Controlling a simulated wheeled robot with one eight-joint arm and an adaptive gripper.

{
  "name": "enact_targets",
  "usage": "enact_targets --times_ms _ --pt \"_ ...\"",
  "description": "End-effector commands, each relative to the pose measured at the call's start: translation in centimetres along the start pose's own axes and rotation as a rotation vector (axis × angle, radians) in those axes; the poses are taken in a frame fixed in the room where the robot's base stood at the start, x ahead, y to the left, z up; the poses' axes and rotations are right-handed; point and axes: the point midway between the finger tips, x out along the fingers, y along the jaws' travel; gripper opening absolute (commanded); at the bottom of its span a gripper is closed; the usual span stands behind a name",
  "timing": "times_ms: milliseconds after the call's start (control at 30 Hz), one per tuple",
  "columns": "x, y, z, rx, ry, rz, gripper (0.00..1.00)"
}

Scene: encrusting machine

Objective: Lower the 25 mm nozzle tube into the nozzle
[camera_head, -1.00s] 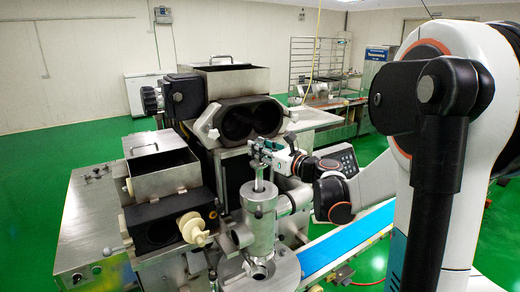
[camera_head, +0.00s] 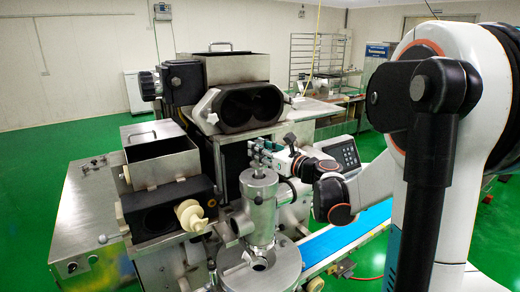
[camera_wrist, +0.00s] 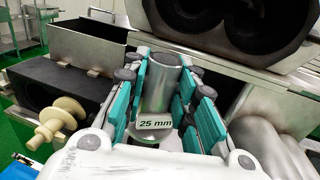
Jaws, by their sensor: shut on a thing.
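My gripper (camera_head: 262,151) is shut on the nozzle tube. In the wrist view the tube (camera_wrist: 160,85) is a grey metal cylinder with a "25 mm" label, upright between the teal finger pads. In the head view only the tube's short upper part (camera_head: 259,173) shows above the nozzle's top. The nozzle (camera_head: 262,215) is a steel cylinder standing on a round steel base. The tube stands upright in line with the nozzle's top opening, its lower part hidden inside. How deep it sits cannot be seen.
The encrusting machine's twin-bore black block (camera_head: 243,105) is just behind my gripper. A hopper (camera_head: 160,160) and a cream knob (camera_head: 191,215) stand to the left. A blue conveyor belt (camera_head: 345,236) runs at the right, below my arm.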

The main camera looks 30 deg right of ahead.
Motion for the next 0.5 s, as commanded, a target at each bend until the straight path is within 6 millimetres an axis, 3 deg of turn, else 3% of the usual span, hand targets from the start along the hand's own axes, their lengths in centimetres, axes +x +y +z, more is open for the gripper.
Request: enact_targets --times_ms 500 --pt "0.0 0.0 -3.5 0.000 0.000 0.000 0.00"
